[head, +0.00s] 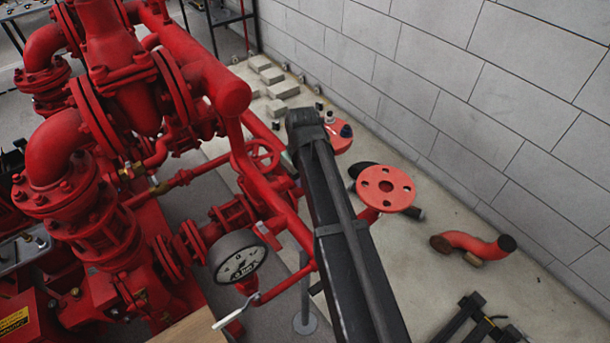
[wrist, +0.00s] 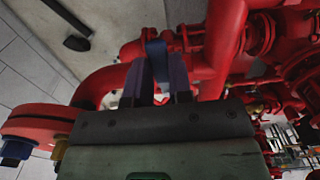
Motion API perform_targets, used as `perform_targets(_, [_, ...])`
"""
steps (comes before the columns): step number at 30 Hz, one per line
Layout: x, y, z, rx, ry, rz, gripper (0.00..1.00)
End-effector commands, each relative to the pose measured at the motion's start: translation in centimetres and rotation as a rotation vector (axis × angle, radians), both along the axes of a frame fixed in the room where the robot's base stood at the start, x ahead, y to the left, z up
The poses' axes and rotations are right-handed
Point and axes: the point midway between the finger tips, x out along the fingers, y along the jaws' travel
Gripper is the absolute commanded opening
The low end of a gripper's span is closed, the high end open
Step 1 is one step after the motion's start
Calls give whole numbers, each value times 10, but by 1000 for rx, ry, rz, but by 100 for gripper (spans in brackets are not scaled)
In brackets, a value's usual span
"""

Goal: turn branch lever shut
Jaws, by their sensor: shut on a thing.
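My gripper (wrist: 157,78) shows in the wrist view, its two dark purplish fingers closed on a narrow blue piece that looks like the branch lever (wrist: 156,50). The blue piece stands up between the fingertips, in front of red pipework. Its far end and pivot are hard to make out. In the head view my dark arm crosses the middle and hides the gripper and the lever, so the lever's angle to its pipe cannot be told.
Red pump pipes (head: 110,110) fill the left of the head view, with a gauge (head: 239,257), a white-handled lever (head: 228,318) and a red handwheel (head: 262,155). A red flange (head: 385,188) stands right of my arm. A loose red elbow (head: 470,245) lies near the block wall (head: 450,80).

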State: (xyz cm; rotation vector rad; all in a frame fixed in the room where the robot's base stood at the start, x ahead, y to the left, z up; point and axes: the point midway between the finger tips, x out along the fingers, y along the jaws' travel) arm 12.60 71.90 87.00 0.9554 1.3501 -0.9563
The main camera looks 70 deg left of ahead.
Motion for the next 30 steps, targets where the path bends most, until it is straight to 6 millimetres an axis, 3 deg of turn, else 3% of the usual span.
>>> perform_targets(1, [0, 1, 0, 1, -1, 2, 0])
perform_targets(2, [0, 1, 0, 1, -1, 2, 24])
perform_targets(6, [0, 1, 0, 1, -1, 1, 46])
perform_targets(17, [0, 0, 7, 1, 0, 0, 46])
perform_targets(20, [0, 0, 23, 1, 0, 0, 46])
perform_targets(30, [0, 1, 103, 1, 0, 0, 46])
